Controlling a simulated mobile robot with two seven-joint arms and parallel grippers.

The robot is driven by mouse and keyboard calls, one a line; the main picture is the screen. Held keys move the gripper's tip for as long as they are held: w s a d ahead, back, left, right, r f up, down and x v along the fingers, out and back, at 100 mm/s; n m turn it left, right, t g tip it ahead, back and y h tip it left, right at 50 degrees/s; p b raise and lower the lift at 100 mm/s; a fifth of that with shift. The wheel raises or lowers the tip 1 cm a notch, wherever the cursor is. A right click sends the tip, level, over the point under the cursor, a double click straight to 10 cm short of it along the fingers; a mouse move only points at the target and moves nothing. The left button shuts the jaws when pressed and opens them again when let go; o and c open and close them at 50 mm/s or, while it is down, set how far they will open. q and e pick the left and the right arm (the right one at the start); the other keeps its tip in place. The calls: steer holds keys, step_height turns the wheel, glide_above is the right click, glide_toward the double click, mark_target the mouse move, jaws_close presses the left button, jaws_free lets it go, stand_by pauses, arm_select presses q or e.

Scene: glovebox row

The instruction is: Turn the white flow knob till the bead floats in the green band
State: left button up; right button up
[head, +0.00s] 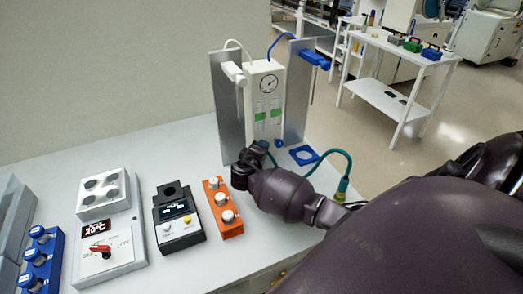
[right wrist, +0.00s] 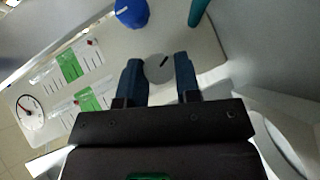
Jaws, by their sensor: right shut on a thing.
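The white flow panel (head: 265,80) stands upright on the bench, with a round gauge (head: 269,84) above two clear tubes with green bands. In the right wrist view, the white flow knob (right wrist: 158,68) with a dark pointer line sits between the fingertips of my right gripper (right wrist: 160,75), which is shut on it. The nearer green band (right wrist: 88,101) has a small red spot close to its left edge; I cannot tell surely whether this is the bead. The farther green band (right wrist: 69,66) has a red spot to its right. My left gripper is not in view.
A blue knob (right wrist: 131,12) sits beside the white one. Grey side plates (head: 226,105) flank the panel. A blue square ring (head: 304,155) and a teal hose (head: 340,160) lie to its right. An orange block (head: 223,208) with white knobs stands in front.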

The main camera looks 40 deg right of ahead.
steer(key=o, duration=0.6)
steer(key=shift+o, duration=0.2)
steer(key=v, duration=1)
steer(key=shift+s+a+b, duration=0.25)
steer(key=shift+a+b, duration=0.1)
